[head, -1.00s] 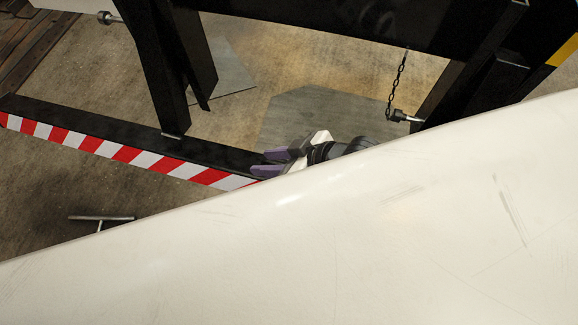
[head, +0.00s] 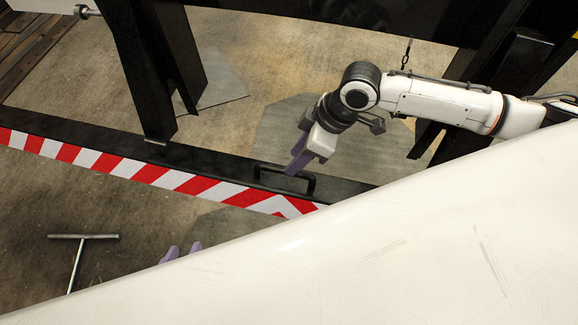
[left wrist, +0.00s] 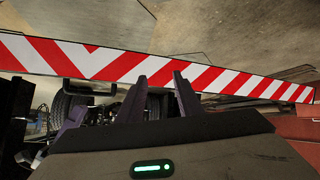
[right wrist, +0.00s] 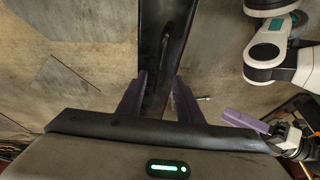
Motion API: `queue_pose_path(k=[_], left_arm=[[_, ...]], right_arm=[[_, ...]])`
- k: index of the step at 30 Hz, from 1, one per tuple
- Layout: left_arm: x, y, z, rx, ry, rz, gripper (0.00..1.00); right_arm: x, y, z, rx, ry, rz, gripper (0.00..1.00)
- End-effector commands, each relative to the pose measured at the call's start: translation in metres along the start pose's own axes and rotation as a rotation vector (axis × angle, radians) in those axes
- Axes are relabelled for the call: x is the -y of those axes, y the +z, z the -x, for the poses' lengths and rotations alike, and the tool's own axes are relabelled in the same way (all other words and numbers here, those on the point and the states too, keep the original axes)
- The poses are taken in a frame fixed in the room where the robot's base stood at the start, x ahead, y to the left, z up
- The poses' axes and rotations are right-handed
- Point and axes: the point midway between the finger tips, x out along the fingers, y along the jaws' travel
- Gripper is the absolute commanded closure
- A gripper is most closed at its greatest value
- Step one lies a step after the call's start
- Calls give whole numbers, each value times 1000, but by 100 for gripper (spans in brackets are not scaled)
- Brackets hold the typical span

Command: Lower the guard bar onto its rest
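The guard bar (head: 105,150) is a long black bar with a red-and-white striped face, running low across the head view; its right end is hidden behind a white panel. A black handle (head: 288,182) stands on it. My right gripper (head: 291,170) is open beside the handle, above the bar. In the right wrist view, the bar (right wrist: 160,25) runs between the right fingers (right wrist: 158,80); contact cannot be told. My left gripper (head: 184,248) shows only purple fingertips over the panel. In the left wrist view it (left wrist: 160,76) is open and empty, facing the striped face (left wrist: 225,82). The rest cannot be made out.
The white panel (head: 400,240) fills the lower right and hides much. Black uprights (head: 155,75) stand behind the bar. A chain (head: 406,55) hangs near my right arm. A metal T-shaped tool (head: 84,238) is at lower left, over bare floor.

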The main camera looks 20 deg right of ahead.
Motion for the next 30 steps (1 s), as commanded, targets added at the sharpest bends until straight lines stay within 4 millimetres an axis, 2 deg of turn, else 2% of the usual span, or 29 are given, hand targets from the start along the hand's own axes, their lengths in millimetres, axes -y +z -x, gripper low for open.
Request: queue_pose_path(k=[1,7,12,19,25,30], left_arm=[[0,2,-2,-6,2,4,67],[-2,8,-3,-1,9,14,67],[-4,8,-3,3,13,15,67],[-4,1,-4,-6,13,11,67],[-3,-2,-6,-13,13,9,67],[-3,0,-6,-10,13,9,67]], right_arm=[[0,1,-13,0,-1,0,67],[0,0,-38,-1,0,0,67],[0,0,-46,-1,1,0,67],[0,0,-46,-1,1,0,67],[0,0,-45,-1,1,0,100],[0,0,-45,-1,1,0,100]])
